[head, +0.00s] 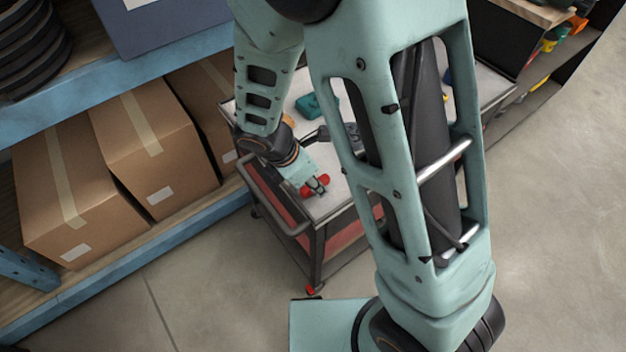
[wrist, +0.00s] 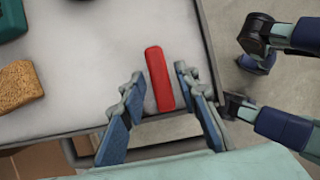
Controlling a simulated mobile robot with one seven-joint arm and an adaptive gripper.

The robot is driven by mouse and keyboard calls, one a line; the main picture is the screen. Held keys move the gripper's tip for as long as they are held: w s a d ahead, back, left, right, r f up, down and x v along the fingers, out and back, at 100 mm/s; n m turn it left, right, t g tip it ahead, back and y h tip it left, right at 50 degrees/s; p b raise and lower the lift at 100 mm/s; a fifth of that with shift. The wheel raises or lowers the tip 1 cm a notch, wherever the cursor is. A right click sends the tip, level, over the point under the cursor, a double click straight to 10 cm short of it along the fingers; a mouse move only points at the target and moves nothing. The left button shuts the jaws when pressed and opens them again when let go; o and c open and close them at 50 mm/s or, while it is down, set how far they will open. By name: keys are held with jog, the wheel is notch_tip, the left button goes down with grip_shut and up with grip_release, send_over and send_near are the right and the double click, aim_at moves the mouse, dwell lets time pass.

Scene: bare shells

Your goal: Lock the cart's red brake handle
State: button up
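A red bar (wrist: 160,78), which looks like the brake handle, lies at the edge of the cart's grey top (wrist: 85,60). It also shows in the head view (head: 322,180), partly covered by my gripper (head: 316,187). In the wrist view my gripper (wrist: 160,84) is open, with one blue-padded finger on each side of the bar. Gaps show on both sides, so the fingers do not appear to touch it. The height of the fingers above the bar is hard to tell. A small red part (head: 314,289) sits low at the cart's leg.
On the cart top are a teal object (head: 309,105) and a brown sponge-like block (wrist: 18,87). Shelving with cardboard boxes (head: 150,150) stands to the left. Open floor (head: 555,200) lies to the right. My arm hides part of the cart.

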grip_shut()
jog(key=shift+m, duration=0.4)
jog(key=m+g+p, duration=0.1)
jog(key=m, duration=0.1)
jog(key=shift+w+m+h, duration=0.1)
jog(key=shift+m+h, duration=0.3)
jog(key=m+g+p, duration=0.1)
jog(key=m, duration=0.2)
jog(key=shift+w+m+g, duration=0.1)
jog(key=shift+m+g, duration=0.2)
jog(key=m+g, duration=0.1)
jog(key=m, duration=0.1)
jog(key=m+g+p, duration=0.1)
jog(key=m, duration=0.2)
jog(key=shift+w+m, duration=0.15)
jog(key=shift+m, duration=0.15)
jog(key=m+y, duration=0.1)
jog(key=m, duration=0.1)
jog(key=m+g, duration=0.1)
jog(key=m, duration=0.2)
jog(key=shift+g+y, duration=0.3)
jog(key=shift+y, duration=0.1)
jog(key=shift+w+d, duration=0.1)
jog(key=shift+o, duration=1.2)
grip_release()
